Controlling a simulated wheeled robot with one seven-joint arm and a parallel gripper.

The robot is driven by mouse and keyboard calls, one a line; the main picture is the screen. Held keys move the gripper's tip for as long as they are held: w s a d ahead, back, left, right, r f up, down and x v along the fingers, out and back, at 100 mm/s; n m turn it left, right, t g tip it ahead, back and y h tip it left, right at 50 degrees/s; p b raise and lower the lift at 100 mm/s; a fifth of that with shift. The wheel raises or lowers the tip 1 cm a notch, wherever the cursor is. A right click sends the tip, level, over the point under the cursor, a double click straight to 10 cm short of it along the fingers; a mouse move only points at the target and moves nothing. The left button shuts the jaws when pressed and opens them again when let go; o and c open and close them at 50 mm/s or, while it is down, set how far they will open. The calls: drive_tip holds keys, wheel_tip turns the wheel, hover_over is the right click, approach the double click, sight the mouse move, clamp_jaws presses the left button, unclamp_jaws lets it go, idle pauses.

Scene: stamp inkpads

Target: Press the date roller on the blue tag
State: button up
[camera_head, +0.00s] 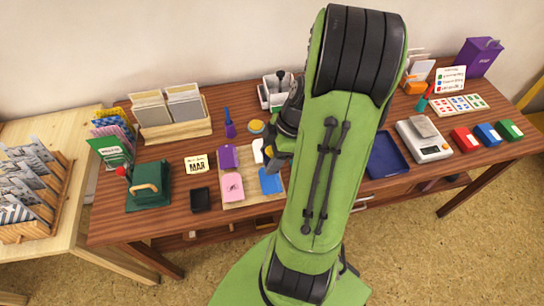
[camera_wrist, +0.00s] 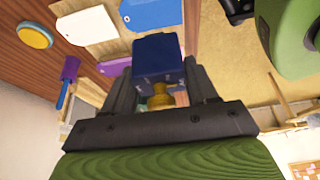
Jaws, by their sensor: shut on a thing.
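The blue tag (camera_head: 270,182) lies at the front right of a light wooden board (camera_head: 238,203). It also shows in the wrist view (camera_wrist: 152,14), at the top just beyond the held block. My gripper (camera_head: 272,156) is shut on the date roller, a dark blue block (camera_wrist: 158,56) with a brass-coloured neck between the fingers. In the head view my gripper hides most of the roller, and it appears just behind the blue tag. Whether the roller touches anything is not clear.
The board also carries a purple tag (camera_head: 229,157), a pink tag (camera_head: 232,187) and a white tag (camera_head: 258,151). A black pad (camera_head: 201,199) lies left; a blue tray (camera_head: 386,157) is right.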

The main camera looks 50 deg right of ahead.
drive_tip(key=shift+a+f+b, duration=0.1)
drive_tip(key=shift+f+b, duration=2.2)
drive_tip(key=shift+f, duration=0.75)
drive_tip(key=shift+f+b, duration=0.55)
drive_tip(key=shift+b, duration=0.05)
wheel_tip(320, 180, up, 7)
drive_tip(key=p, duration=0.5)
drive_tip(key=shift+r, duration=0.15)
